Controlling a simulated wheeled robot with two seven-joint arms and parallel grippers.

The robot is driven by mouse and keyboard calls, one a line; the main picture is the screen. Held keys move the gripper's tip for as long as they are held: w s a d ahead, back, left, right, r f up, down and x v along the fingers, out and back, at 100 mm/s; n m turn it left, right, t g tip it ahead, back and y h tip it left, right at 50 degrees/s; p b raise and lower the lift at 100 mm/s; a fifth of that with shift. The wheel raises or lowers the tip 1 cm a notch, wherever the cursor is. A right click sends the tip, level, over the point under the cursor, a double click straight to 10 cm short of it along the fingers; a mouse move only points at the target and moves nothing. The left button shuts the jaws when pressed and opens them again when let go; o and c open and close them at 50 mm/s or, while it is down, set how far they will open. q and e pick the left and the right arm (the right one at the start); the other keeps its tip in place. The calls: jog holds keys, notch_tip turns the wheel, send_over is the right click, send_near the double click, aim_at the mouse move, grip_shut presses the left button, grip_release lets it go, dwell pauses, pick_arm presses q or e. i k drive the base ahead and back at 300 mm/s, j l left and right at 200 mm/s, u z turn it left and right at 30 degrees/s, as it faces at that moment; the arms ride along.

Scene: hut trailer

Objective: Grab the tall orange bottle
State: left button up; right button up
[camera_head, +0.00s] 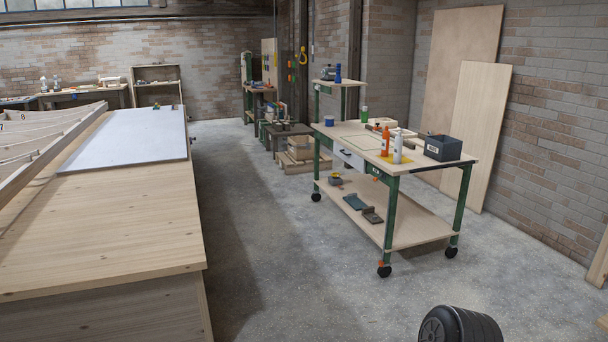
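A tall orange bottle (385,141) stands upright near the front edge of the wheeled workbench (352,139), on the right side of the camera_head view. A white bottle (398,150) stands just to its right, close beside it. A round black ribbed part (460,325) shows at the bottom edge; I cannot tell what it is. Neither my left nor my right gripper is in view.
A dark box (443,148) sits at the bench's right end, and a blue cup (329,121) at its left. A large wooden platform (110,225) fills the left. Concrete floor (270,240) lies clear between them. Boards (476,135) lean on the brick wall.

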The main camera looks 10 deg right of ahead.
aim_at(386, 136)
jog(key=i+z, duration=0.4)
jog(key=i, duration=1.8)
jog(key=i+j+z, duration=0.1)
jog(key=i+z, duration=0.35)
jog(key=i, duration=0.15)
jog(key=i+j+z, duration=0.4)
jog(key=i, duration=0.15)
jog(key=i+j+z, duration=0.85)
jog(key=i+j, duration=0.15)
jog(key=i+j+z, duration=0.3)
jog(key=j+z, duration=0.15)
jog(key=j, duration=0.3)
